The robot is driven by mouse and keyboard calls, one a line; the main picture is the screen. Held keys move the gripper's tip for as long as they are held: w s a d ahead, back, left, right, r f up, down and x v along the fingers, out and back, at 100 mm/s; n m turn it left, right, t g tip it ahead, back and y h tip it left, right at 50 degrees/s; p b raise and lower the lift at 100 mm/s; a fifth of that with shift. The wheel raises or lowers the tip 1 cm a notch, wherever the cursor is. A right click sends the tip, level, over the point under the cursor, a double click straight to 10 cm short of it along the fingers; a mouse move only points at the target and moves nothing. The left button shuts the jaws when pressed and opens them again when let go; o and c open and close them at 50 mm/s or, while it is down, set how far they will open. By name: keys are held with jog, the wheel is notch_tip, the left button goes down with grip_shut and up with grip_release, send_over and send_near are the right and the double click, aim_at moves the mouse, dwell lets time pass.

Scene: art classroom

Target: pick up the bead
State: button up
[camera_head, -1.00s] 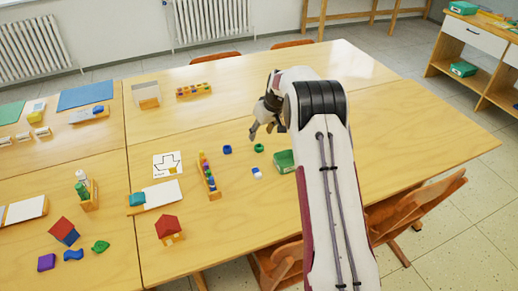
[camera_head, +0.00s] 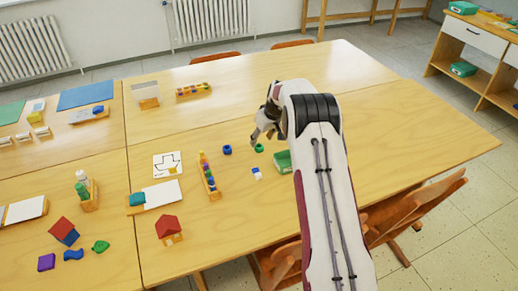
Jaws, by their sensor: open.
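Several small beads lie on the wooden table (camera_head: 380,130). One is a dark blue bead (camera_head: 227,149), one is a green bead (camera_head: 259,148), and one is a white and blue bead (camera_head: 257,174). My gripper (camera_head: 262,136) is open with its fingers pointing down. In the picture its fingertips are just above the green bead and right of the dark blue one. I cannot tell their exact height over the table. The fingers seem empty.
A green box (camera_head: 283,161) stands right of the beads, partly hidden by my arm. A wooden holder with colored pieces (camera_head: 208,178) stands to their left. A drawing card (camera_head: 167,165) and a small red-roofed house (camera_head: 168,229) lie farther left.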

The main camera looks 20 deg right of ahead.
aim_at(261, 148)
jog(key=shift+w+f, duration=0.1)
jog(key=shift+f, duration=0.2)
jog(key=shift+f, duration=0.1)
jog(key=shift+d+x, duration=0.2)
jog(key=shift+x, duration=0.6)
jog(key=shift+d+x, duration=0.2)
jog(key=shift+x, duration=1.5)
jog(key=c, duration=0.8)
